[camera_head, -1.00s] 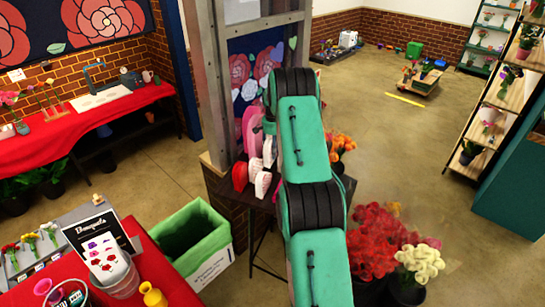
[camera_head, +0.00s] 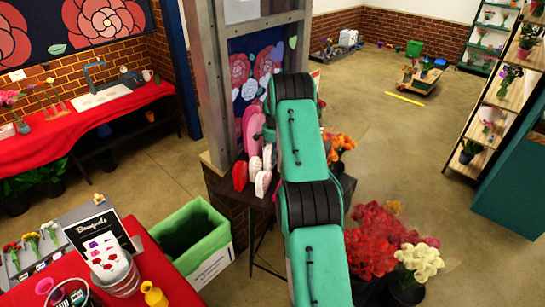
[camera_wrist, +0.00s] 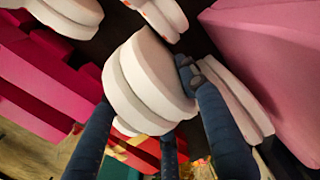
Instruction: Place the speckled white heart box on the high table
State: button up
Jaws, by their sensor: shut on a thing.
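In the wrist view, a white heart-type box (camera_wrist: 138,75) with a layered rim sits between the dark blue fingers of my gripper (camera_wrist: 150,90), which is shut on it. Its visible faces look plain white; speckles cannot be made out. Another white box with orange-red marks (camera_wrist: 160,14) shows at the top edge, apart from the fingers. In the head view, white boxes (camera_head: 262,184) stand in a group on a small dark table (camera_head: 259,202), beside my arm. My gripper is hidden behind my arm there. I cannot tell which table is the high one.
Red (camera_head: 240,176) and pink (camera_head: 252,128) heart boxes crowd the same dark table, against a metal post (camera_head: 207,75). A green-lined bin (camera_head: 203,219) stands front left. Red flowers (camera_head: 372,240) stand right of my arm. The floor farther right is open.

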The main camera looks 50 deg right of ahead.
jog(key=shift+f, duration=0.15)
jog(key=o, duration=1.5)
jog(key=shift+c, duration=0.2)
notch_tip(320, 180, up, 12)
jog(key=shift+r+b, duration=0.15)
jog(key=shift+b, duration=0.75)
